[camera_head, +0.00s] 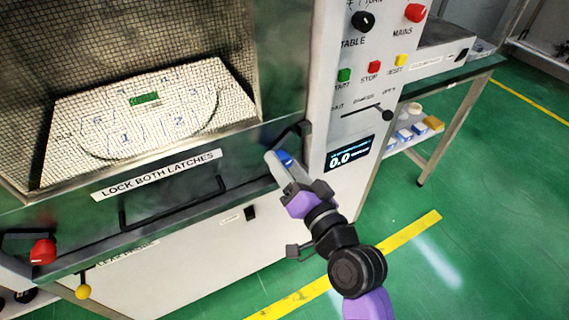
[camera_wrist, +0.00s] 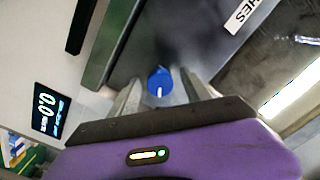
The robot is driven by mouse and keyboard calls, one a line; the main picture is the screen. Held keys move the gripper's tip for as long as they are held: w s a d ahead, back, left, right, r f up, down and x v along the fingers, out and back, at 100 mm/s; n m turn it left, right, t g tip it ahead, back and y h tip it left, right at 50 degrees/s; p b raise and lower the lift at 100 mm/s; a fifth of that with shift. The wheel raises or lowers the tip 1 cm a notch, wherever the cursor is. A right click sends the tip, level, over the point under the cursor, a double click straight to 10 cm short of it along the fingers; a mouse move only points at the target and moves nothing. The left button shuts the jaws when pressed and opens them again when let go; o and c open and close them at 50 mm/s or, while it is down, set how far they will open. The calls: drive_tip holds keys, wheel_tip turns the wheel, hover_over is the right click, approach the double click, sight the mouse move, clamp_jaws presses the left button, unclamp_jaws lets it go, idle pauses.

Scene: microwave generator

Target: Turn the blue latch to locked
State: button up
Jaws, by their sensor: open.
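The blue latch knob (camera_wrist: 160,81) has a white line on its face and sits between my two open fingers in the wrist view. In the head view the blue latch (camera_head: 285,158) shows at the right lower corner of the microwave door, partly hidden by my gripper. My gripper (camera_wrist: 162,98) is open with a finger on each side of the knob. I cannot tell whether the fingers touch it. My gripper (camera_head: 280,165) also reaches the latch from the lower right in the head view. A red latch knob (camera_head: 43,252) is at the door's left lower corner.
A label reading "LOCK BOTH LATCHES" (camera_head: 156,175) is on the door, above a black bar handle (camera_head: 172,204). The control panel with a display (camera_head: 349,153) stands just right of my gripper. A yellow ball knob (camera_head: 83,291) is at lower left.

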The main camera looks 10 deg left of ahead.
drive_tip(key=v, duration=0.7)
drive_tip(key=shift+b, duration=0.35)
drive_tip(key=shift+s+d, duration=0.1)
